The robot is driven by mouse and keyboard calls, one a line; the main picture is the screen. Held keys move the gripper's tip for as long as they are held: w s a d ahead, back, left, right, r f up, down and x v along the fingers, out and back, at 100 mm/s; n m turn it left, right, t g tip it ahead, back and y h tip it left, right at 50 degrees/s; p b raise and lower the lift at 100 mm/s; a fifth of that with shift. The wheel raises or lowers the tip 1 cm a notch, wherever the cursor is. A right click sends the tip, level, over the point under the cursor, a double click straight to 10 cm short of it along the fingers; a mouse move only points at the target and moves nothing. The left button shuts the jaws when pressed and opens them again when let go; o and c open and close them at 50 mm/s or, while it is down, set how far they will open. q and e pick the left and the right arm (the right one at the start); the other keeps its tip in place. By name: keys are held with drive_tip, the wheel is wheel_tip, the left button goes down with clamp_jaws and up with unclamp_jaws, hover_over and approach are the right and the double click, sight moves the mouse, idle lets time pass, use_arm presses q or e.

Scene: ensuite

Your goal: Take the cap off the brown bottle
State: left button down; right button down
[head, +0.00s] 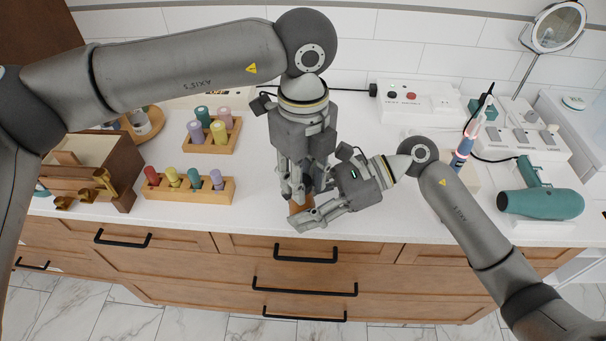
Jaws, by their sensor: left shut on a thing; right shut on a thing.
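The brown bottle (298,209) stands near the front edge of the white counter, mostly hidden by my grippers; only a small brown part shows. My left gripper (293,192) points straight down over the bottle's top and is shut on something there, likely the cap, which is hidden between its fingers. My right gripper (304,220) comes in from the right, lower down, and is shut around the bottle's body. The two grippers are very close to each other. Whether the cap is loose from the bottle cannot be seen.
Wooden racks with coloured pegs (190,189) (211,139) and a wooden box (100,160) stand to the left. Drawers lie below the counter edge.

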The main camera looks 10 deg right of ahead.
use_arm(q)
drive_tip(key=shift+r, duration=0.15)
use_arm(e)
drive_tip(key=shift+w, duration=0.1)
use_arm(q)
drive_tip(key=shift+r, duration=0.6)
use_arm(e)
drive_tip(key=shift+d, duration=0.1)
use_arm(q)
drive_tip(key=shift+r, duration=0.35)
drive_tip(key=shift+r, duration=0.1)
